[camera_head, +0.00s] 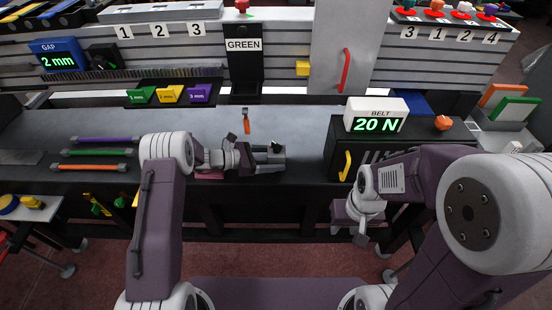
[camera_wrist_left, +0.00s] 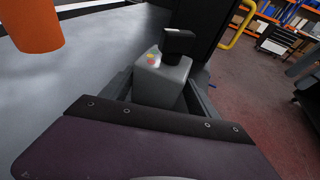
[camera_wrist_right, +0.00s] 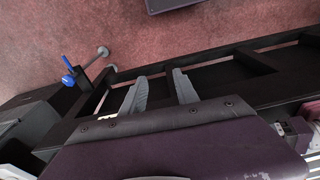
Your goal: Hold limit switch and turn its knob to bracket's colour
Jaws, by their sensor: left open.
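The limit switch (camera_wrist_left: 160,80) is a grey block with red, yellow and green dots on top and a black knob (camera_wrist_left: 179,41). In the head view, the switch (camera_head: 276,158) lies at the table's front edge. My left gripper (camera_head: 268,158) is open, with its fingers on either side of the switch; contact cannot be told. The left wrist view shows the gripper (camera_wrist_left: 160,95) around the block, below the knob. My right gripper (camera_wrist_right: 160,88) is open and empty in front of the table, with floor behind it; the head view also shows it (camera_head: 360,232). I cannot identify the bracket for certain.
An orange-handled item (camera_head: 246,126) stands just behind the left gripper. Coloured rods (camera_head: 95,152) lie left.

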